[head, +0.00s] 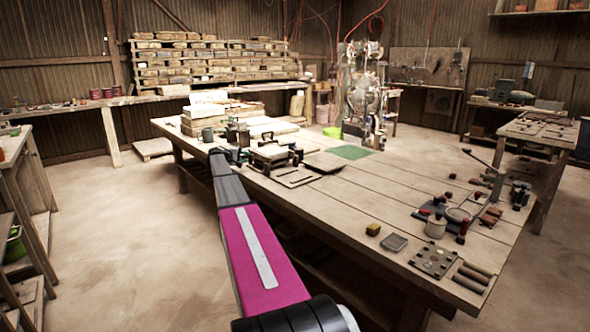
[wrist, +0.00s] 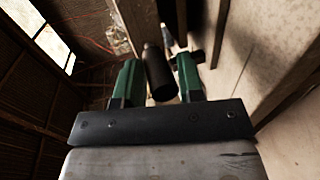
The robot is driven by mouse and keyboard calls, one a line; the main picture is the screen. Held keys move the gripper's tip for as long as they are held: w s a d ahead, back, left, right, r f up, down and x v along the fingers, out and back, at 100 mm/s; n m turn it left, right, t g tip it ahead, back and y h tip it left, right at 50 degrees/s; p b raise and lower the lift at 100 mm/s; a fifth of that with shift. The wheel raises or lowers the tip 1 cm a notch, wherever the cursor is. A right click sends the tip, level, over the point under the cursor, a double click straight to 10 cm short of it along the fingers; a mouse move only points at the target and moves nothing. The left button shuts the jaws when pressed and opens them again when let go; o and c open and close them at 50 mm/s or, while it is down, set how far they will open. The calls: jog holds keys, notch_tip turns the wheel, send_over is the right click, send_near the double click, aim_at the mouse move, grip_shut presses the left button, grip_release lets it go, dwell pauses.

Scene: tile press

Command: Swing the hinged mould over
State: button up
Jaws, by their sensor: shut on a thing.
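The hinged mould (head: 271,153) is a small pale block with dark fittings on the near left part of the long wooden table. It looks raised a little above the table top, but its exact tilt is too small to tell. My gripper (head: 237,156) is at its left side, at the end of my outstretched arm. In the wrist view my gripper (wrist: 158,82) has two green fingers shut on a dark round handle (wrist: 160,77). The handle sticks out between the fingers. The mould's hinge cannot be made out.
The long wooden table (head: 400,185) bears flat dark plates (head: 295,178) and a green mat (head: 350,152) right of the mould. Stacked blocks (head: 265,125) stand behind it. Small tools and a tile board (head: 434,261) lie at the right end. The table's middle is largely clear.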

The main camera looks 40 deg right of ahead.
jog(key=o, duration=0.4)
jog(key=shift+d+f, duration=0.1)
jog(key=shift+d, duration=0.05)
jog(key=shift+a+f+v, duration=0.1)
jog(key=shift+f+v, duration=0.2)
jog(key=shift+v, duration=1.05)
jog(key=shift+a+f+v, duration=0.1)
jog(key=shift+f+v, duration=0.25)
jog(key=shift+v, duration=0.95)
jog(key=shift+a+f+v, duration=0.1)
jog(key=shift+f+v, duration=0.2)
jog(key=shift+v, duration=1.05)
jog(key=s+a+f+y, duration=0.5)
jog(key=s+a+f, duration=0.7)
jog(key=s, duration=0.3)
jog(key=s+a+f+y, duration=0.3)
jog(key=s+a, duration=0.5)
jog(key=s, duration=0.4)
jog(key=s+a+f+g+y, duration=0.1)
jog(key=s+a+f+y, duration=0.2)
jog(key=s+a, duration=0.6)
jog(key=s+a+f+y, duration=0.4)
jog(key=s+a, duration=0.5)
jog(key=s, duration=0.8)
jog(key=shift+s+a+f+m, duration=0.1)
jog(key=shift+s+f+m, duration=0.1)
jog(key=shift+f+m, duration=0.3)
